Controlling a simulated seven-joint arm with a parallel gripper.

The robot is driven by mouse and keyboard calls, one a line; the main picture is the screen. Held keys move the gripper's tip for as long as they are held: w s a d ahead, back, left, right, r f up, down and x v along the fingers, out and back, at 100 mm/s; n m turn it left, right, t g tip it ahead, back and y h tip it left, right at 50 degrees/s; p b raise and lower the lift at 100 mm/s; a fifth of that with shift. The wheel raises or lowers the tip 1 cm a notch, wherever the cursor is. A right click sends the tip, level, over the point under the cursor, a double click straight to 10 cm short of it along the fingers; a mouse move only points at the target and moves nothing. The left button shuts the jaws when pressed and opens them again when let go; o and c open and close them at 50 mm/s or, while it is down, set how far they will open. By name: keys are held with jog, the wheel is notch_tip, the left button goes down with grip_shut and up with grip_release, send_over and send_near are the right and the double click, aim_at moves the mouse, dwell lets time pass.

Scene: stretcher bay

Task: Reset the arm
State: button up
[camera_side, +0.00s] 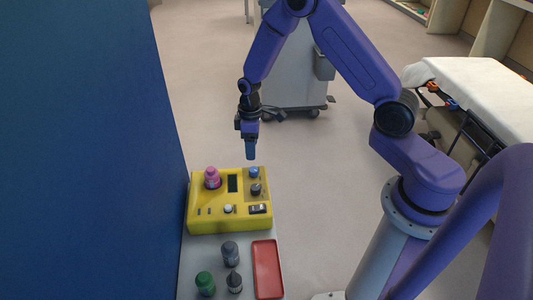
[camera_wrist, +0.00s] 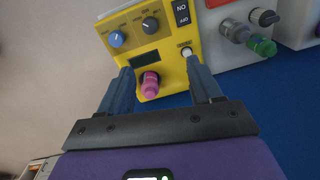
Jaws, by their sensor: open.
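My gripper (camera_side: 250,153) points down in the side view, in the air above the back edge of a yellow control box (camera_side: 202,222). In the wrist view its two blue fingers (camera_wrist: 158,70) are spread apart with nothing held between them. The yellow box (camera_wrist: 175,70) shows beyond the fingers. A pink knob (camera_wrist: 150,86) on the box appears between the fingers in the wrist view, and it also shows in the side view (camera_side: 212,178). The side view shows the gripper apart from this knob, higher and to its right.
The box carries a blue knob (camera_side: 254,172), a dark knob (camera_side: 256,189) and a white button (camera_side: 228,209). Nearer are a grey piece (camera_side: 230,252), a green piece (camera_side: 205,283) and a red tray (camera_side: 267,270). A blue wall (camera_side: 80,150) stands left; a stretcher (camera_side: 480,90) stands right.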

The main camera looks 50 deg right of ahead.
jog(key=s+a+r+n, duration=0.3)
jog(key=s+a+r, duration=0.6)
jog(key=s+r, duration=0.4)
jog(key=s+d+r+n, duration=0.1)
jog(key=s+r, duration=0.2)
jog(key=s, duration=0.6)
jog(key=s+d+r+n, duration=0.1)
jog(key=s+d+r, duration=0.1)
jog(key=s, duration=0.7)
jog(key=shift+s+r, duration=0.2)
jog(key=shift+r, duration=0.55)
